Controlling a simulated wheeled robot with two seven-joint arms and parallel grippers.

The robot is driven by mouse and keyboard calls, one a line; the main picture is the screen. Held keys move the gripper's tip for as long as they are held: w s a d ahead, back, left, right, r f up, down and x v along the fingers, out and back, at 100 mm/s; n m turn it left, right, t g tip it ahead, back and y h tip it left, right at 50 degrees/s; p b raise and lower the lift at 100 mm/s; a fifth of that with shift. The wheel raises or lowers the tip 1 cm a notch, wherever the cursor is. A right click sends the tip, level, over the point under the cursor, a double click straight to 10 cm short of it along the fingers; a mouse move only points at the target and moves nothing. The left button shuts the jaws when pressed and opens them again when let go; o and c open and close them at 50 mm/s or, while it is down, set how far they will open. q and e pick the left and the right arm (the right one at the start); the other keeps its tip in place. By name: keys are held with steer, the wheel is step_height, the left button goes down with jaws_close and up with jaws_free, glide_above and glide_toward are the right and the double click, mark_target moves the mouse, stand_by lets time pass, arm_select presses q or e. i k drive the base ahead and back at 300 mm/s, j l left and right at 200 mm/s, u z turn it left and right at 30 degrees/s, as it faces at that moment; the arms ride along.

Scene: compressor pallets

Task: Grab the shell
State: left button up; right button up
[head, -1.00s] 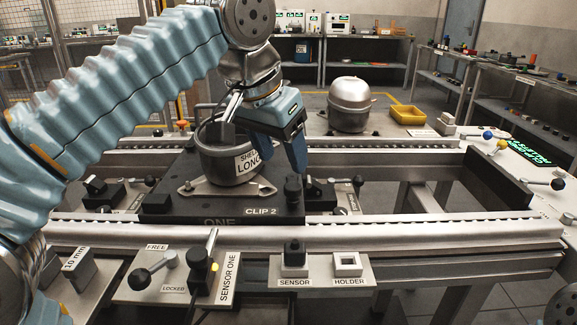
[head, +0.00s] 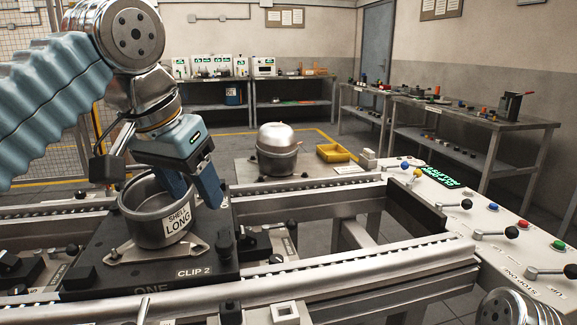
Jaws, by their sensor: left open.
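The shell (head: 150,225) is a grey, open-topped round pot labelled "SHELL LONG". It stands upright on a dark pallet (head: 215,262) marked "ONE" and "CLIP 2", with a metal foot plate under it. My left gripper (head: 192,190) comes down at the shell's right rim with its blue fingers apart. One finger is at or over the opening and the other is outside the right wall. I cannot tell whether either touches. My right gripper is not in view.
Rails (head: 340,215) run on both sides of the pallet. A domed metal compressor (head: 277,150) and a yellow tray (head: 333,153) stand behind. A control panel (head: 500,230) with levers is at the right.

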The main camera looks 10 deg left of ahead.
mark_target(156, 221)
steer(key=k+l, duration=0.3)
steer(key=k, duration=0.15)
steer(key=k+l, duration=0.3)
steer(key=k, duration=0.15)
